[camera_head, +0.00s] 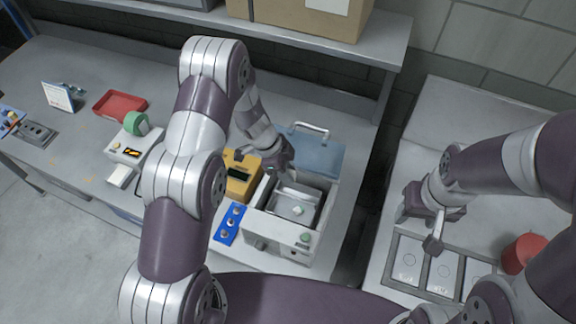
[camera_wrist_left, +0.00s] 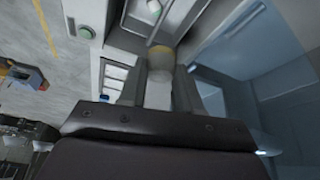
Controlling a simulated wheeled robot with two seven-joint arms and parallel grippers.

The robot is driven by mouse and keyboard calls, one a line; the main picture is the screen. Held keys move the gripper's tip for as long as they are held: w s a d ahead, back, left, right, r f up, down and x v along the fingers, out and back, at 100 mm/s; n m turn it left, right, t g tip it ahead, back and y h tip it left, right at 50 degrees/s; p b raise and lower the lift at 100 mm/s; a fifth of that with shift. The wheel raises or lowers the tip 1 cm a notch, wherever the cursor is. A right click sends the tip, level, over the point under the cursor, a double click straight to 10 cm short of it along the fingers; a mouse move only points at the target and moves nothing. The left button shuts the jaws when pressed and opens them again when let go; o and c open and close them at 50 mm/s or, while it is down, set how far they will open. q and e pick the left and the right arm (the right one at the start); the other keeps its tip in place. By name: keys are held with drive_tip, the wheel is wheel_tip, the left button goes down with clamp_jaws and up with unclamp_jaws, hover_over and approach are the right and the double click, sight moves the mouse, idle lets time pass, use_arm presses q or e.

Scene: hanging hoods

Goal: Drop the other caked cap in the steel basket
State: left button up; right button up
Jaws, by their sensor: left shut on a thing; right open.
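My left gripper (camera_head: 284,168) is at the back left of the white washer box, near its open top. It also shows in the left wrist view (camera_wrist_left: 158,85), shut on a small tan, rounded piece that looks like the caked cap (camera_wrist_left: 160,57). In the head view that piece is hidden by the gripper. The steel basket (camera_head: 279,207) sits inside the box, with a small pale thing (camera_head: 298,210) in it. Part of the basket shows in the left wrist view (camera_wrist_left: 136,18). My right gripper (camera_head: 436,228) is open over the right-hand bench.
A bluish clear lid (camera_head: 318,152) stands open behind the white box (camera_head: 283,240). A blue strip with several round spots (camera_head: 230,225) and a yellow box (camera_head: 240,185) are left of it. A sectioned tray (camera_head: 408,262) and red round thing (camera_head: 524,252) are at right.

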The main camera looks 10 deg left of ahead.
use_arm(q)
drive_tip(key=f, duration=0.3)
drive_tip(key=shift+s+a+f, duration=0.1)
drive_tip(key=shift+s+f, duration=0.15)
drive_tip(key=shift+s, duration=0.15)
drive_tip(key=shift+f, duration=0.35)
drive_tip(key=shift+w+f, duration=0.25)
drive_tip(key=shift+f, duration=0.15)
drive_tip(key=o, duration=1.1)
drive_tip(key=shift+s+r, duration=0.1)
drive_tip(key=shift+s, duration=0.1)
use_arm(e)
drive_tip(key=shift+s+a+r, duration=0.1)
drive_tip(key=shift+s+a, duration=0.05)
drive_tip(key=shift+s, duration=0.2)
use_arm(q)
drive_tip(key=b+v, duration=0.2)
drive_tip(key=v, duration=1)
drive_tip(key=shift+a+r, duration=0.15)
drive_tip(key=shift+r, duration=0.15)
use_arm(e)
wheel_tip(320, 180, down, 2)
drive_tip(key=shift+w+f, duration=0.1)
drive_tip(key=shift+f, duration=0.05)
